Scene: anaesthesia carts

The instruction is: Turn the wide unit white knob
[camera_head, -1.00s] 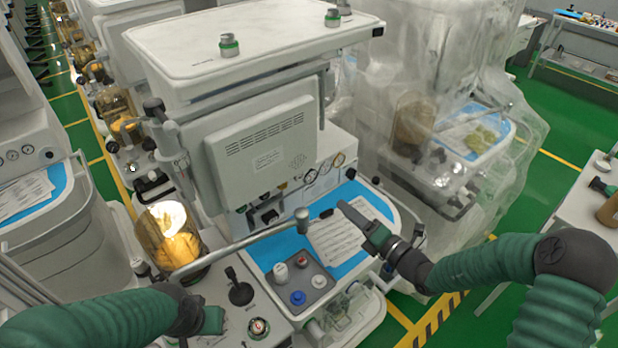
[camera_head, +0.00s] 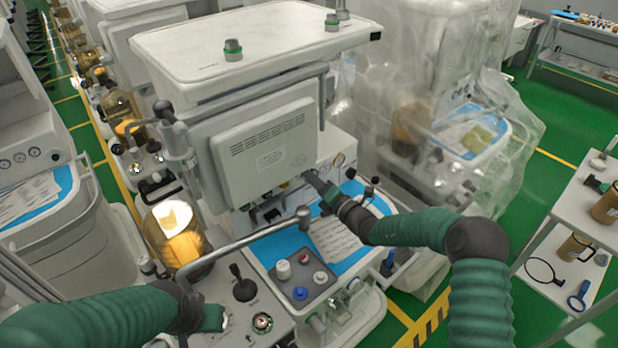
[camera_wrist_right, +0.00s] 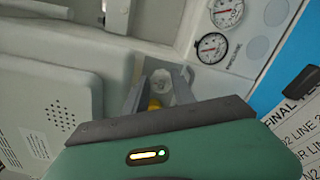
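My right gripper (camera_head: 311,178) reaches to the front panel of the large white machine (camera_head: 338,152), under its monitor box. In the right wrist view its fingers (camera_wrist_right: 160,88) stand apart. A pale, many-sided knob (camera_wrist_right: 160,80) shows between the fingertips, with a small yellow part (camera_wrist_right: 154,104) just below it. I cannot tell whether the fingers touch the knob. In the head view my gripper hides this knob. My left gripper (camera_head: 212,318) is low at the left, near the machine's side ledge; its fingers are not clear.
Round gauges (camera_wrist_right: 213,47) sit right of the fingers. The blue work surface (camera_head: 350,262) carries a printed sheet (camera_head: 335,240) and a grey pad with white, red and blue knobs (camera_head: 299,293). A metal arm (camera_head: 245,240) crosses in front. A plastic-covered machine (camera_head: 450,120) stands at right.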

